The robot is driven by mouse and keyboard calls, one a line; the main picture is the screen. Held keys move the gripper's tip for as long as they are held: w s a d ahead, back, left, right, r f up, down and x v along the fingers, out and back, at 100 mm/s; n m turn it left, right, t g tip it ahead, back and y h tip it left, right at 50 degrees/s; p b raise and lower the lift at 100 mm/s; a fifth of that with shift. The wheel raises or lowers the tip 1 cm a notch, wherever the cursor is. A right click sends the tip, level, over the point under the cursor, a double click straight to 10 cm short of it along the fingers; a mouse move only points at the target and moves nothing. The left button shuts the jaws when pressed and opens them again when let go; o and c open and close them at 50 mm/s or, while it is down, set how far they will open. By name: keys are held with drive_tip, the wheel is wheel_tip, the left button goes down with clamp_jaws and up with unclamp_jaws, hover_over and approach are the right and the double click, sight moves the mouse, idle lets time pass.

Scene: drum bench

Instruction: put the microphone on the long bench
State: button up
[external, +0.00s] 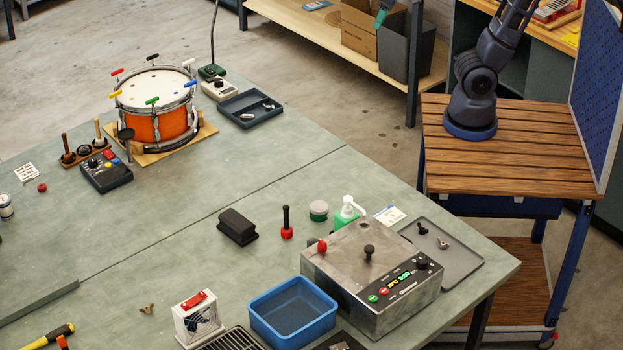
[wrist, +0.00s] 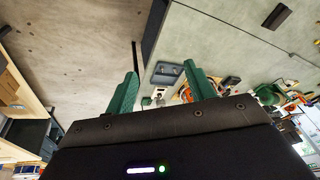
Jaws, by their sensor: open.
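My gripper (wrist: 160,70) is open, with its two green fingers apart and nothing held between them. A green fingertip also shows at the top edge of the external view (external: 380,18), high and to the right of the bench. The long grey-green bench (external: 190,225) fills much of the external view. A thin dark stem on a green base (external: 212,71) stands at its far edge and runs out of the top of the picture. It may be the microphone, but its head is out of view and I cannot tell for sure.
An orange drum (external: 155,125) stands beside a dark tray (external: 235,117) and a white box (external: 218,90). A steel control box (external: 355,265) and a blue bin (external: 292,322) stand near the front. The bench middle has clear room. A wooden shelf (external: 300,30) stands behind.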

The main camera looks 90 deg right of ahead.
drive_tip(key=w+a+f+m+g, duration=0.2)
drive_tip(key=w+a+m, duration=0.4)
drive_tip(key=w+a, duration=1.35)
drive_tip(key=m+g+h, duration=0.1)
drive_tip(key=m+h, duration=0.1)
drive_tip(key=m, duration=0.5)
approach(313, 241)
drive_tip(key=shift+w+a+f, duration=0.1)
drive_tip(key=shift+w+a, duration=0.1)
drive_tip(key=shift+w, duration=0.1)
drive_tip(key=f, duration=0.3)
drive_tip(key=d+f, duration=0.1)
drive_tip(key=f, duration=0.7)
drive_tip(key=shift+d, duration=0.25)
drive_tip(key=shift+c, duration=0.2)
